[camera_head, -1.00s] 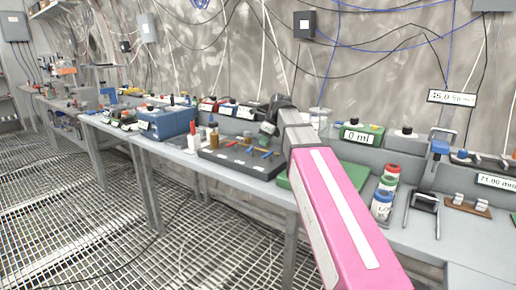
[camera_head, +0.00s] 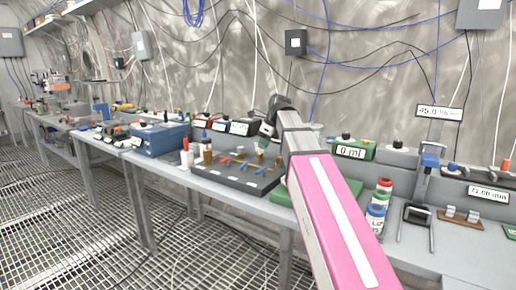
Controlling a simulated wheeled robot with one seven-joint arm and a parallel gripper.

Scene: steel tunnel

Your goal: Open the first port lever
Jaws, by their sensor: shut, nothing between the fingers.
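A black panel (camera_head: 222,180) lies on the long grey bench, with small brass-coloured fittings and several red and blue levers on it. A blue lever (camera_head: 238,168) and a red lever (camera_head: 226,160) show near its middle. Which lever is the first port lever, I cannot tell. My pink and grey arm reaches over the bench. My gripper (camera_head: 266,134) is shut and empty, pointing down above and behind the panel's right end, apart from the levers as far as I can see. My arm hides the bench behind it.
A green mat (camera_head: 283,196), a green "0 ml" unit (camera_head: 352,150) and stacked jars (camera_head: 378,205) are to the right. The grated floor in front is free.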

